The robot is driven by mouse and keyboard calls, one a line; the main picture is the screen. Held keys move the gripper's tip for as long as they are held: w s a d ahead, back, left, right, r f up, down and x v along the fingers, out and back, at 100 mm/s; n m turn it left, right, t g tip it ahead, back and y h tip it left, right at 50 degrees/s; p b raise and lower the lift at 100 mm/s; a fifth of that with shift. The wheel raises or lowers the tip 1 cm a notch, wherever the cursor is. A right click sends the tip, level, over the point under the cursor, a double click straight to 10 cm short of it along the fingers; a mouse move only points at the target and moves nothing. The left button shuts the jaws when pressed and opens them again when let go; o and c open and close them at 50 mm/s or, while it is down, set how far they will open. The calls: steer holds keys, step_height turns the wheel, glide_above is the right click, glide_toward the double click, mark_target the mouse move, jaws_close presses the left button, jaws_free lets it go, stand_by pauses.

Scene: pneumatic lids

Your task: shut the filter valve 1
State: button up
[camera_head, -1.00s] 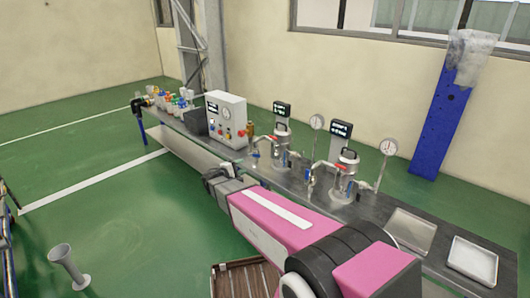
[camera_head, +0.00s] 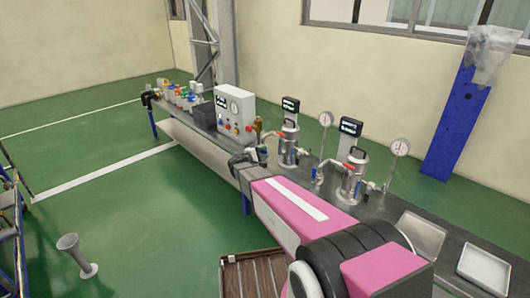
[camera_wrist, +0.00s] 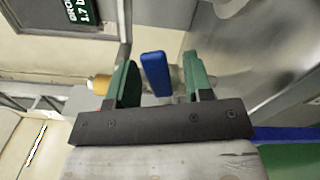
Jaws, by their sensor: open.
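A blue valve lever (camera_wrist: 155,72) stands between the two green fingers of my gripper (camera_wrist: 160,82) in the wrist view. My gripper is open, with gaps visible beside the lever. In the head view my gripper's dark end (camera_head: 243,158) is at the front of the bench, left of the nearer-left steel filter vessel (camera_head: 289,148). It hides the blue lever there. That vessel has a red-handled valve (camera_head: 279,137) at its upper left. I cannot read any valve number.
A second filter vessel (camera_head: 350,182) and round gauges stand to the right on the bench. A white control box (camera_head: 234,108) and a brass fitting (camera_wrist: 100,84) are close by. Metal trays (camera_head: 485,268) lie at the bench's right end.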

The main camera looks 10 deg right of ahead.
steer(key=shift+w+d, duration=0.4)
steer(key=shift+d, duration=0.2)
jaws_close()
steer(key=shift+s+f+m, duration=0.1)
steer(key=shift+f+m, duration=0.3)
steer(key=shift+m, duration=0.55)
steer(key=shift+f+m, duration=0.4)
steer(key=shift+m, duration=0.55)
jaws_free()
steer(key=v, duration=1)
steer(key=shift+s+a, duration=0.25)
steer(key=shift+a, duration=0.05)
steer(key=shift+a, duration=0.1)
